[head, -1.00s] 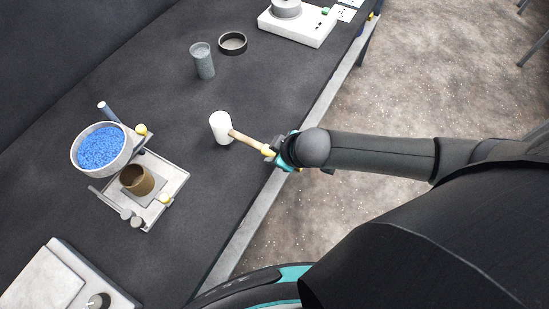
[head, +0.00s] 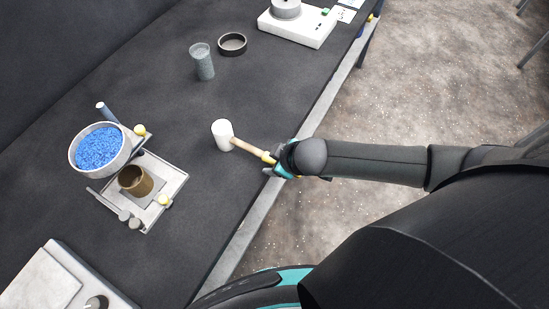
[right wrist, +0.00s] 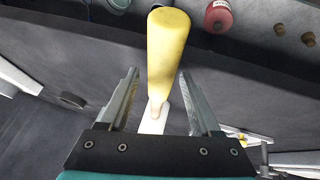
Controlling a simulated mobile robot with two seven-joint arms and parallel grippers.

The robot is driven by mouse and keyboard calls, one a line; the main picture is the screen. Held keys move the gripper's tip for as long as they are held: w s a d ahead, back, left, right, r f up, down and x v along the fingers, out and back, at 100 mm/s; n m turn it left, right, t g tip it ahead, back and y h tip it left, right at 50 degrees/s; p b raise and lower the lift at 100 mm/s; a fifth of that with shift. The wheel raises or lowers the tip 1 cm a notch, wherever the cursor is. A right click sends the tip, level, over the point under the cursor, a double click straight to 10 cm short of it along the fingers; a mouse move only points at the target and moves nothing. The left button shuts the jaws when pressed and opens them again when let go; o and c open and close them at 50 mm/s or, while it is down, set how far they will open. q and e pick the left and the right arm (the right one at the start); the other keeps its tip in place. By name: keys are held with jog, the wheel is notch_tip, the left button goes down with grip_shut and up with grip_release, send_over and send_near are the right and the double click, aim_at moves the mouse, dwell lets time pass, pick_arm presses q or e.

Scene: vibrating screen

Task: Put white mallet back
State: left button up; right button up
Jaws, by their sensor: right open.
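The white mallet has a white head (head: 222,135) and a wooden handle with a yellow end; it is over the dark table, its head toward the middle and its handle toward the front edge. My right gripper (head: 274,166) is at the handle's yellow end. In the right wrist view my right gripper (right wrist: 158,75) is open, with one finger on each side of the yellow handle end (right wrist: 167,45); gaps show beside the handle. Part of the white head is hidden behind the handle there. My left gripper is not in view.
Left of the mallet stand a bowl of blue grains (head: 99,150) and a metal tray (head: 178,180) with a brown cup (head: 135,180). Bare table surrounds the mallet head.

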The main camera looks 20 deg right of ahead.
jog(key=p+v, duration=0.2)
jog(key=v, duration=1)
jog(key=shift+r, duration=0.1)
